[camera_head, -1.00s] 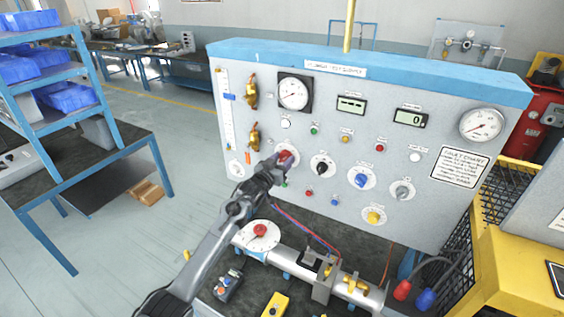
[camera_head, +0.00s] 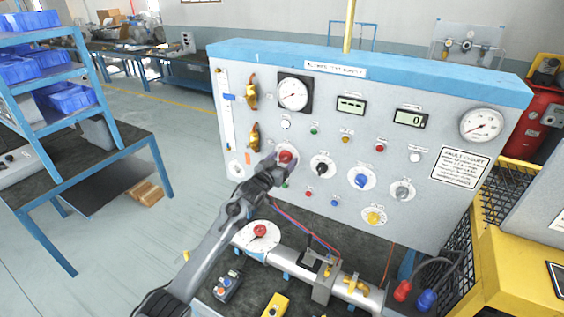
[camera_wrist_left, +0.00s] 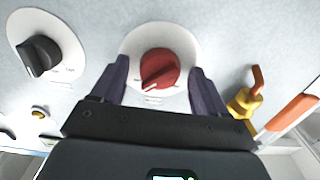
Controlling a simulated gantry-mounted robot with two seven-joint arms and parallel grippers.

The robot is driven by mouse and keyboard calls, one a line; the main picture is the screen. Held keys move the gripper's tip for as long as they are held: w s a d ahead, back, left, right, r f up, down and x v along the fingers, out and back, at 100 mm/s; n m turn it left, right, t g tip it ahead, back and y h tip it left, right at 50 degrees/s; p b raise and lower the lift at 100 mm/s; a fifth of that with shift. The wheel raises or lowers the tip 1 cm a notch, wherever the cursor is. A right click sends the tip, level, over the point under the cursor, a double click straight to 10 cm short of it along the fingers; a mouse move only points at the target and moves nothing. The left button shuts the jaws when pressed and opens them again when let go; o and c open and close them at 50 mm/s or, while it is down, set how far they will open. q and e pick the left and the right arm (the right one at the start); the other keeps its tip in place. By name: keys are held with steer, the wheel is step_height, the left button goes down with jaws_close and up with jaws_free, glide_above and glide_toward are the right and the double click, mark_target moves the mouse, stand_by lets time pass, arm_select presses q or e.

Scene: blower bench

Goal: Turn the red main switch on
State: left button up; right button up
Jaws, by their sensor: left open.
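The red main switch (camera_head: 286,157) is a round red knob on a white dial, at the left of the grey panel. In the left wrist view the red knob (camera_wrist_left: 160,68) sits between the two fingers, with its ridge and white pointer line tilted toward the lower left. My left gripper (camera_head: 280,161) is at the panel, in front of the switch. In the left wrist view the left gripper (camera_wrist_left: 158,80) is open, one finger on each side of the knob, with a visible gap to it. My right gripper is not in view.
A black knob (camera_head: 322,166) is beside the switch on the panel (camera_head: 330,130), with a blue knob (camera_head: 361,181) further right. Brass valves (camera_head: 252,137) are up and left of it. A pipe assembly with a red-handled dial (camera_head: 260,231) lies below the arm.

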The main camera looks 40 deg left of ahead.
arm_select(q)
steer(key=shift+s, duration=0.15)
steer(key=s+d+b, duration=0.1)
steer(key=s, duration=0.9)
steer(key=shift+s+d+b, duration=0.2)
steer(key=shift+d+b, duration=0.1)
